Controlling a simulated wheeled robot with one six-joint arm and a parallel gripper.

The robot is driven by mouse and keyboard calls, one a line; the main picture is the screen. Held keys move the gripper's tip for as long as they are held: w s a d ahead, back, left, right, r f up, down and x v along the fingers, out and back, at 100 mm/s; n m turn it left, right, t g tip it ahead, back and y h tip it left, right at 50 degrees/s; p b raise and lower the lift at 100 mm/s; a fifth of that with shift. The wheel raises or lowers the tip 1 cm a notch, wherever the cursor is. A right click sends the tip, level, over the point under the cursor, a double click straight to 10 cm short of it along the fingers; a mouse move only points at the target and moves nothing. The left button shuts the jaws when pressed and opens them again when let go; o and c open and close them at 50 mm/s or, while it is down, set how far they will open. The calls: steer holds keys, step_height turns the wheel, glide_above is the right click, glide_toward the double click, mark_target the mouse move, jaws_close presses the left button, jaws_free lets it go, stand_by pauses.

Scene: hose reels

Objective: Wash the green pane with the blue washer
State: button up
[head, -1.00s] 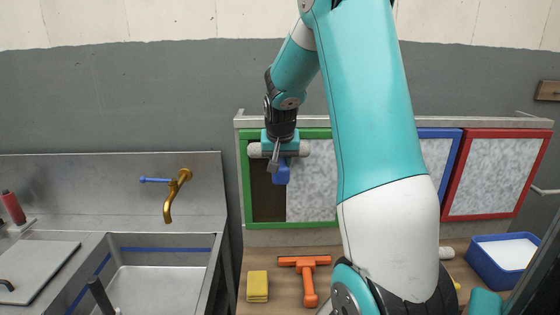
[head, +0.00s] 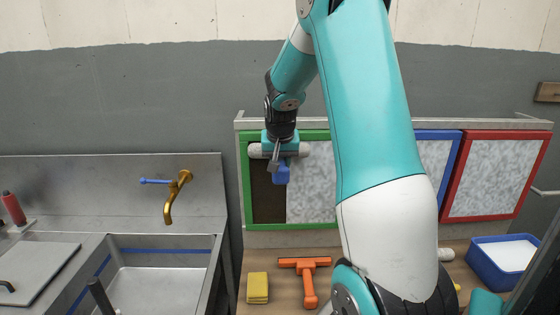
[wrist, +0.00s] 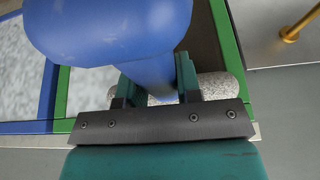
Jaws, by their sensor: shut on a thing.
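The green pane (head: 312,195) is a green-framed panel on the wall rack. A dark, clear strip runs down its left side, and the rest that shows is mottled grey-white. My gripper (head: 280,158) is at the pane's upper left, shut on the blue washer (head: 282,174). The washer has a blue handle and a pale fuzzy roller lying level across the top of the dark strip. Whether the roller touches the glass I cannot tell. The wrist view shows the blue handle (wrist: 110,30) between my fingers. My arm hides the pane's right part.
A blue-framed pane (head: 436,150) and a red-framed pane (head: 494,175) stand to the right, both mottled. On the bench below are a yellow sponge (head: 257,288), an orange squeegee (head: 306,280) and a blue tub (head: 480,272). A sink (head: 160,280) with a brass tap (head: 172,200) is left.

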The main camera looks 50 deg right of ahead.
step_height(320, 180, down, 11)
steer(key=b, duration=0.8)
steer(key=shift+r, duration=0.2)
step_height(320, 180, down, 10)
steer(key=b, duration=0.7)
steer(key=shift+f+b, duration=0.2)
steer(key=shift+b, duration=0.2)
stand_by(0.4)
step_height(320, 180, down, 6)
steer(key=b, duration=0.4)
steer(key=shift+f+b, duration=0.25)
steer(key=shift+b, duration=0.05)
steer(key=s+a, duration=0.4)
steer(key=a, duration=0.1)
steer(key=shift+s+a+b, duration=0.2)
steer(key=shift+s+b, duration=0.05)
steer(key=shift+b, duration=0.05)
stand_by(0.4)
